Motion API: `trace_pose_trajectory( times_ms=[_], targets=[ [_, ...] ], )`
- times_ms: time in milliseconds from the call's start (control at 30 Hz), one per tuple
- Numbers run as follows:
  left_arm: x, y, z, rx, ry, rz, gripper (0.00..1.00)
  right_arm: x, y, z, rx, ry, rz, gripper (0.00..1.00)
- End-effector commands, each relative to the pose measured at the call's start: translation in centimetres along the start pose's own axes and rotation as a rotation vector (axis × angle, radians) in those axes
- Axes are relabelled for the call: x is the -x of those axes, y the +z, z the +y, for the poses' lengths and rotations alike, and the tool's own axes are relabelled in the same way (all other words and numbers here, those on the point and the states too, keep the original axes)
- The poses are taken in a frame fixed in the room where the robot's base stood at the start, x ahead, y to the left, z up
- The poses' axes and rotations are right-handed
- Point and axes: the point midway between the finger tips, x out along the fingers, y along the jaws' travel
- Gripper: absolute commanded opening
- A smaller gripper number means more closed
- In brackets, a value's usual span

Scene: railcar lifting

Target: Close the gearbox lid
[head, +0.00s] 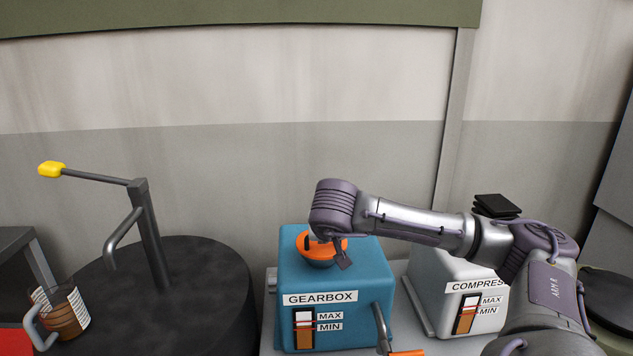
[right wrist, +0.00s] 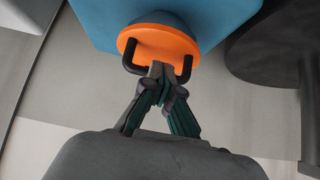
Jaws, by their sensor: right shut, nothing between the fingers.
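The gearbox (head: 335,270) is a blue box with a label and a MAX/MIN level gauge on its front. Its round orange lid (head: 318,257) with black handles is on top, partly hidden by my arm. In the right wrist view the orange lid (right wrist: 158,48) shows its face and handles close ahead; I cannot tell whether it is fully seated. My right gripper (head: 343,260) is at the lid's right side in the head view. In the wrist view its fingertips (right wrist: 170,72) are together, empty, at the lid's near edge; contact is unclear. My left gripper is not in view.
A white compressor box (head: 438,290) stands right of the gearbox, partly behind my arm. A pipe with an orange handle (head: 406,353) is at the gearbox's front right. A dark drum (head: 190,290) with a yellow-tipped lever (head: 52,169) and a brown-filled jug (head: 66,315) are left.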

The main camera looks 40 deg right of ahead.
Motion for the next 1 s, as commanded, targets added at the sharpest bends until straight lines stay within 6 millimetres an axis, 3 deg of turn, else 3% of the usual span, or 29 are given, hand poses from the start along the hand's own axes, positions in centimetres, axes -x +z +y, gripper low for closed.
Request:
trace_pose_trajectory(
  times_ms=[33,467,800,833,1000],
  targets=[
    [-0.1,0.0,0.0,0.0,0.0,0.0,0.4,-0.5,0.7,0.1,0.006,0.006,-0.016,0.0],
    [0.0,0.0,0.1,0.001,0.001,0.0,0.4,-0.4,0.7,0.1,0.007,0.008,-0.02,0.0],
    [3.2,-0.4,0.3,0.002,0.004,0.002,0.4,3.6,-2.8,1.3,0.001,0.009,-0.002,0.0],
    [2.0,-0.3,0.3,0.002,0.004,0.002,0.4,3.2,-1.3,1.2,0.005,0.007,-0.004,0.0],
    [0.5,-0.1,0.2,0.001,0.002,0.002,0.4,4.7,2.0,1.2,0.003,0.006,0.002,0.0]
  ],
)
